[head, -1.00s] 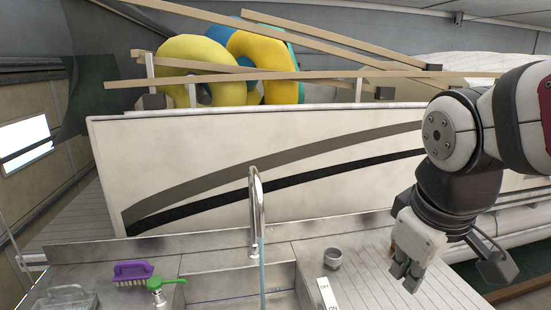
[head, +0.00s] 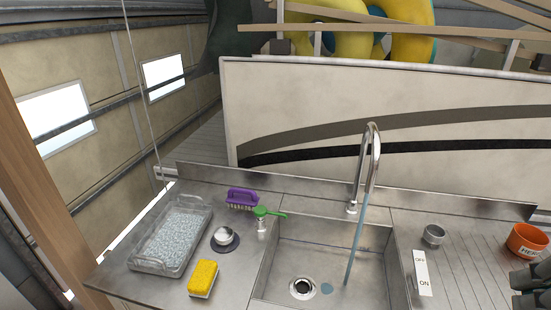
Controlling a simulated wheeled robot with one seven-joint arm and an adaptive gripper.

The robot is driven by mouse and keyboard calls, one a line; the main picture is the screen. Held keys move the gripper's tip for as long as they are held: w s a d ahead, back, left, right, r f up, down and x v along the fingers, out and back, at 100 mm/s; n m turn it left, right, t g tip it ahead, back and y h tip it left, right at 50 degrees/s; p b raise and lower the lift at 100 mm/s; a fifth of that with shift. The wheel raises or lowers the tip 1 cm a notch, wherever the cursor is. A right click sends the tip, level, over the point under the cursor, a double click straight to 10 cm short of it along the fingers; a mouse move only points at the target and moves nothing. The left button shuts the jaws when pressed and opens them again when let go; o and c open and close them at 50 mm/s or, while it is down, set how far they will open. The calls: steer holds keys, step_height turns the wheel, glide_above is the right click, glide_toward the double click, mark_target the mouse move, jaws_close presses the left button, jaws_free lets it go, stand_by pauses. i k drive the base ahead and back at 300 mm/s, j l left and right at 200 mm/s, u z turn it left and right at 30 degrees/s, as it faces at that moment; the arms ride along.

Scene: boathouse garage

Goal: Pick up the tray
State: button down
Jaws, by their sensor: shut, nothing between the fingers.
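The tray (head: 147,265) is a clear, shallow, rectangular one with a speckled grey-white inside. It sits on the steel counter left of the sink, near the counter's left end, with raised ends at the far and near sides. My gripper (head: 528,288) shows only in part at the lower right edge of the head view, beside an orange bowl. It is shut and empty, far from the tray, with the whole sink between them.
A purple brush (head: 241,197), a green-topped bottle (head: 262,222), a small round metal cup (head: 224,238) and a yellow sponge (head: 203,278) lie right of the tray. The faucet (head: 374,150) rises behind the sink (head: 330,240). A grey cup (head: 433,235) and the orange bowl (head: 526,240) stand right.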

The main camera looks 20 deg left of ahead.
mark_target(166, 249)
steer(key=u, duration=1.6)
steer(key=i+j+z, duration=0.35)
steer(key=j+z, duration=0.2)
steer(key=j, duration=0.15)
steer(key=i+j+z, duration=0.25)
steer(key=j, duration=0.15)
steer(key=j+z, duration=0.25)
steer(key=j, duration=0.15)
